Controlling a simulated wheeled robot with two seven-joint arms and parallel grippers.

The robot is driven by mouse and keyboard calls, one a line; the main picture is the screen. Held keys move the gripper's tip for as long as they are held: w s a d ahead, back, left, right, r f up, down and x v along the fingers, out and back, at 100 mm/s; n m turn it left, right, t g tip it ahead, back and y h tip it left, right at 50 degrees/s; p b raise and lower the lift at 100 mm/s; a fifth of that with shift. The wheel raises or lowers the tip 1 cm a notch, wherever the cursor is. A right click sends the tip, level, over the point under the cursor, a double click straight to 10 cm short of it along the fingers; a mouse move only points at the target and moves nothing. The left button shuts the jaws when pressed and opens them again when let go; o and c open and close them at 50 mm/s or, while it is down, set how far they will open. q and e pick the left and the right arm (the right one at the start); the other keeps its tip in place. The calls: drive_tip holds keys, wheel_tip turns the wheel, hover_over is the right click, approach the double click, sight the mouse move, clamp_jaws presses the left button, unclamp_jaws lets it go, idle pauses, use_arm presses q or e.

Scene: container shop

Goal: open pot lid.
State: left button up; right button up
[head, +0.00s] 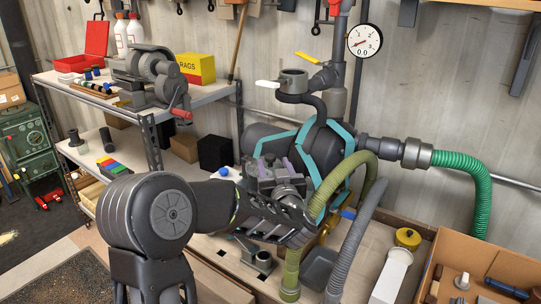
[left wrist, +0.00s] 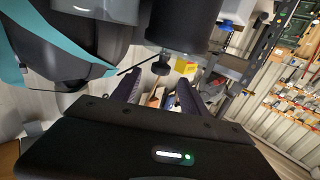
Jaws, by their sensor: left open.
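A dark grey pump with teal bands (head: 318,150) stands on the bench; its banded body also shows in the left wrist view (left wrist: 60,55). A grey round fitting (head: 293,80) with a pale side lever sits on top of it. I cannot tell for sure which part is the pot lid. My left gripper (head: 274,165) is in front of the pump, low and near its body, with nothing seen held. In the left wrist view its two fingers (left wrist: 157,92) stand apart, a small black knob (left wrist: 162,68) showing beyond them under a dark cylinder (left wrist: 183,25). My right gripper is out of view.
Olive and grey hoses (head: 345,245) rise close right of my left gripper. A green hose (head: 470,180) runs to the right. A cardboard box (head: 500,262) stands front right. A shelf with a vise (head: 160,80) and a yellow rags box (head: 195,68) is left.

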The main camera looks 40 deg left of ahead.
sight(271, 159)
use_arm(q)
drive_tip(key=p+x, duration=0.1)
drive_tip(key=x, duration=0.4)
drive_tip(key=shift+w+a, duration=0.2)
drive_tip(key=shift+a, duration=0.05)
drive_tip(key=shift+c, duration=0.5)
clamp_jaws()
idle(0.7)
